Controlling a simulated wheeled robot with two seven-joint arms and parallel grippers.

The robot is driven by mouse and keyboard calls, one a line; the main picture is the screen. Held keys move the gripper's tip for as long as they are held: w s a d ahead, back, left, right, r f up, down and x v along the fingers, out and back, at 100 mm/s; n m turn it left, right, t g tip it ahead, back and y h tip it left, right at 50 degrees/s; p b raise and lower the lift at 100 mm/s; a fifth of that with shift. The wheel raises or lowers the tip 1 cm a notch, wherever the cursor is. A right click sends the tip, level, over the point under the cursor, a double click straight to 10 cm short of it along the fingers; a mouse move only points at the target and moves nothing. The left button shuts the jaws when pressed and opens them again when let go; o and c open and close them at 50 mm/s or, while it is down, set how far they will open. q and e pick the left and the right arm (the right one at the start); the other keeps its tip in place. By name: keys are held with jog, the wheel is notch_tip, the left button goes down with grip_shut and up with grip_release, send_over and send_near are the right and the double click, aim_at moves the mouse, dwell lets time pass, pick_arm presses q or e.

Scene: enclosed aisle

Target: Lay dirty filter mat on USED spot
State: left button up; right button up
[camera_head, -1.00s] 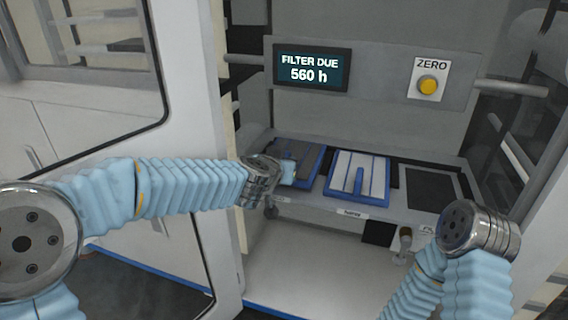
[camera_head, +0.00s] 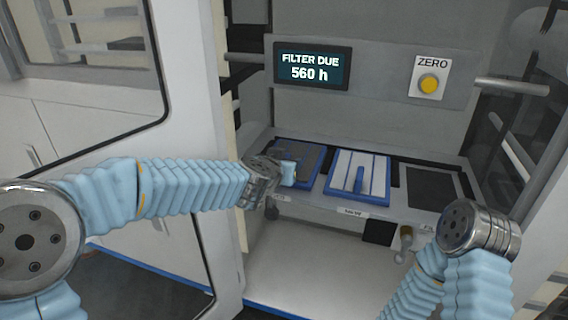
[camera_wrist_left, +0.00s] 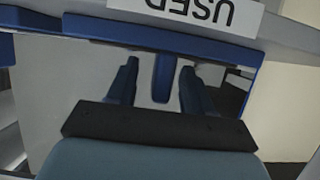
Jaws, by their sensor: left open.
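The dirty filter mat (camera_head: 294,153), dark grey with a blue frame, lies at the left place of the shelf. In the left wrist view its blue frame edge (camera_wrist_left: 150,35) runs close to a white USED label (camera_wrist_left: 190,11), which reads upside down. My left gripper (camera_head: 288,172) is at the mat's front edge and partly hides it. In the left wrist view its fingers are apart, with a blue tab (camera_wrist_left: 163,77) between them. I cannot tell whether they touch the tab. My right gripper is not in view.
A pale filter mat (camera_head: 345,178) with a blue frame and handle lies in the middle place. A dark, bare place (camera_head: 431,188) is on the right. Above are the FILTER DUE display (camera_head: 311,68) and a yellow ZERO button (camera_head: 429,84). An open door (camera_head: 190,130) stands at left.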

pick_arm(q)
jog(key=p+v, duration=0.4)
jog(key=v, duration=0.9)
jog(key=shift+s, duration=0.35)
jog(key=shift+a+r, duration=0.1)
jog(key=shift+r, duration=0.05)
